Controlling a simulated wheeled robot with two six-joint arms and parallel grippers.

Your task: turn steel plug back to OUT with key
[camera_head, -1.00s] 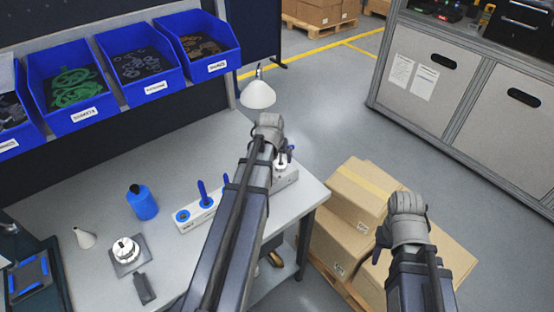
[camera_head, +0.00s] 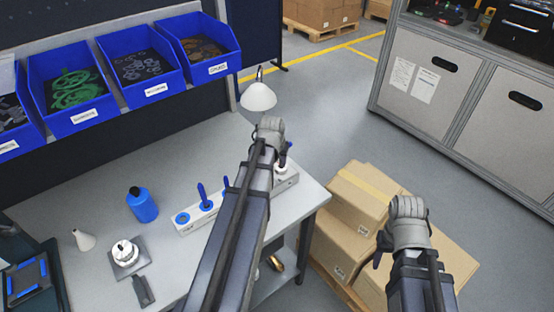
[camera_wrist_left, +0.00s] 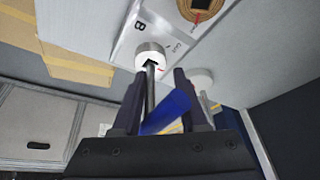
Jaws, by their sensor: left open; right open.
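My left gripper (camera_head: 287,150) is over the right end of the long fixture. The left wrist view shows its fingers (camera_wrist_left: 162,98) open, on either side of a key with a dark shaft (camera_wrist_left: 151,90) and a blue handle (camera_wrist_left: 168,112). Whether the key is fully seated is unclear. In the head view, the plug (camera_head: 281,170) is partly hidden by my gripper. My right gripper (camera_head: 382,246) is open and empty above the cardboard boxes.
The fixture's left part (camera_head: 187,225) holds blue pieces. A blue bottle (camera_head: 142,205), a white cone (camera_head: 84,240) and a round part on a grey base (camera_head: 126,254) stand on the table (camera_head: 110,205). A lamp (camera_head: 258,96) stands behind. Cardboard boxes (camera_head: 352,205) lie beyond the table's right edge.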

